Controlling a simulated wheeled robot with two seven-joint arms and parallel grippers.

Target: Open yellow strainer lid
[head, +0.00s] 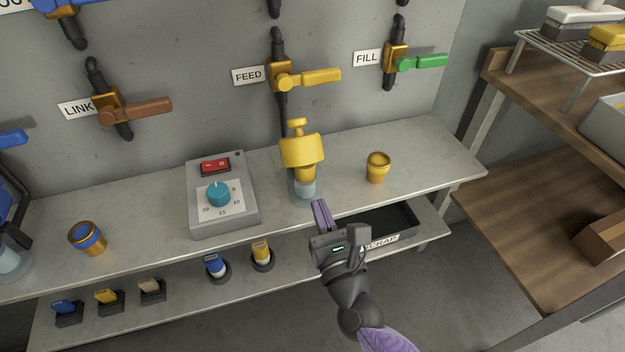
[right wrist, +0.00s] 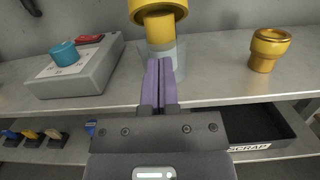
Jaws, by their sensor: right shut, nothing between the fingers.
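The yellow strainer (head: 301,165) stands upright on the grey bench below the FEED valve. It has a wide yellow lid (head: 301,149) with a knob on top, and a clear bowl (head: 306,190) at its base. The lid is on the strainer body. In the right wrist view the strainer's yellow lower part (right wrist: 159,27) is at top centre, its upper part cut off. My right gripper (head: 321,213) is shut and empty, in front of and below the strainer. Its purple fingers (right wrist: 159,82) overlap the clear bowl in the wrist view; contact cannot be told. My left gripper is not in view.
A brass cup (head: 378,168) stands right of the strainer, and a grey control box (head: 221,195) stands left. The FEED valve's yellow handle (head: 316,77) is above. A black SCRAP tray (head: 405,222) is under the bench edge, near my right gripper. Small fittings sit on the lower shelf.

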